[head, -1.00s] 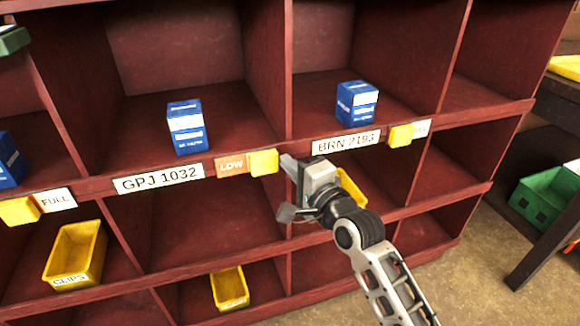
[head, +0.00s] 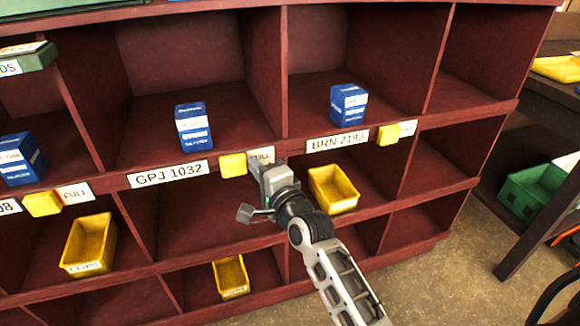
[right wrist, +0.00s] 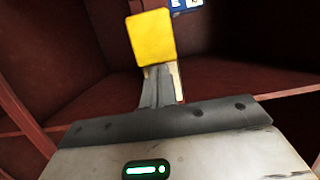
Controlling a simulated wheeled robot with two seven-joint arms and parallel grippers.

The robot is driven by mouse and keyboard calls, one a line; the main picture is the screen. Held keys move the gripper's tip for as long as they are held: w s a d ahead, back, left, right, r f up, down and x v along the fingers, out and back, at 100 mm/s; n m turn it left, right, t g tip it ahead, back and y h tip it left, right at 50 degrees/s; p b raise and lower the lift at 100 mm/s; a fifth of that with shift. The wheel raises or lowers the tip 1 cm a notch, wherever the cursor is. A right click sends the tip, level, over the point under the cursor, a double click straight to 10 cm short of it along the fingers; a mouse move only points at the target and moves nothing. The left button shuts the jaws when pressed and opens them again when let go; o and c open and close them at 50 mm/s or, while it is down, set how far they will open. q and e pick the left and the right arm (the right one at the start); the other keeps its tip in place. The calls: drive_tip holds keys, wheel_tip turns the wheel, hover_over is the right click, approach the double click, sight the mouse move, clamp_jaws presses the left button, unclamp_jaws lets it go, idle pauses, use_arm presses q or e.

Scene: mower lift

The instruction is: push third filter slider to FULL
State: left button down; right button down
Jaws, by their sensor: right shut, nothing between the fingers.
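The yellow slider (head: 232,165) beside the GPJ 1032 label (head: 170,174) sits at the left of its track, with FULL (head: 261,155) showing to its right. My right gripper (head: 256,161) is shut and empty, its fingertips at the slider's right side. In the right wrist view the slider (right wrist: 152,37) is right at the tips of the closed fingers (right wrist: 158,86); I cannot tell if they touch. Another yellow slider (head: 42,204) at the left also shows FULL to its right. A yellow slider (head: 388,135) sits beside the BRN 2193 label (head: 338,141). My left gripper is not in view.
The red shelf holds blue filter boxes (head: 193,126) and (head: 347,104) above the labels. Yellow bins (head: 334,190), (head: 88,245) and (head: 230,277) stand in lower compartments. A green bin (head: 533,191) is at the right, by a dark table.

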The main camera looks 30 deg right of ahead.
drive_tip(key=d, duration=0.4)
drive_tip(key=shift+s, duration=0.25)
use_arm(q)
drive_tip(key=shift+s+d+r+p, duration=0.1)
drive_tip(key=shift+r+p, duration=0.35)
drive_tip(key=shift+p, duration=0.1)
use_arm(e)
drive_tip(key=s+d, duration=0.1)
drive_tip(key=s, duration=0.9)
